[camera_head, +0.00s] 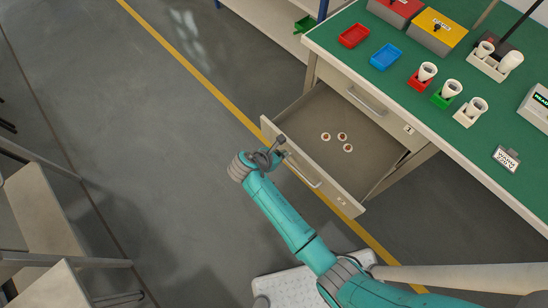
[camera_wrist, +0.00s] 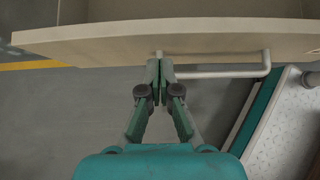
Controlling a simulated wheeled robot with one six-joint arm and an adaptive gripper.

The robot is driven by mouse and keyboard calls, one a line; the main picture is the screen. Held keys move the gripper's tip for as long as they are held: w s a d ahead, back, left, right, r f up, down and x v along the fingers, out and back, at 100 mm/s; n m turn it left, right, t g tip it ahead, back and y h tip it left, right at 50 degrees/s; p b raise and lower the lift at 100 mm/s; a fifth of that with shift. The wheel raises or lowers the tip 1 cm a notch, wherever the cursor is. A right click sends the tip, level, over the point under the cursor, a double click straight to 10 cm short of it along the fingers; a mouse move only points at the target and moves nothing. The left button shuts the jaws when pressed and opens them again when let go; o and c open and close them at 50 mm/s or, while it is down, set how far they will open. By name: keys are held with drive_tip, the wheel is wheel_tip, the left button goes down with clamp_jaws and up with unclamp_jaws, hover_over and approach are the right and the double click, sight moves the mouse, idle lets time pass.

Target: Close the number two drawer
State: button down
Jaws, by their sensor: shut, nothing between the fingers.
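A drawer (camera_head: 322,187) under the green-topped bench is pulled well out, with several small round pieces lying inside. Its front panel (camera_wrist: 90,45) spans the top of the wrist view and carries a bar handle (camera_wrist: 225,73), also seen in the head view (camera_head: 302,172). The label on this front is too small to read surely. My gripper (camera_wrist: 160,68) is shut, with its fingertips at the left end of the handle, close to the front; I cannot tell whether they touch. In the head view my gripper (camera_head: 281,148) is at the front's left part.
A closed drawer front (camera_head: 345,82) with a handle sits above the open one. The green bench top (camera_head: 395,85) holds trays, bulb holders and boxes. Open grey floor (camera_head: 150,130) lies left; a shelf unit (camera_head: 45,190) stands at far left.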

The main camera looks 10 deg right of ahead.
drive_tip(key=shift+w+d, duration=0.3)
drive_tip(key=shift+d, duration=0.25)
drive_tip(key=shift+w+d, duration=0.3)
drive_tip(key=shift+d, duration=0.2)
drive_tip(key=w+d, duration=0.6)
drive_tip(key=d, duration=0.6)
drive_tip(key=w+d, duration=0.7)
drive_tip(key=d, duration=0.4)
drive_tip(key=shift+w+d, duration=0.3)
drive_tip(key=shift+d, duration=0.05)
drive_tip(key=shift+a, duration=0.15)
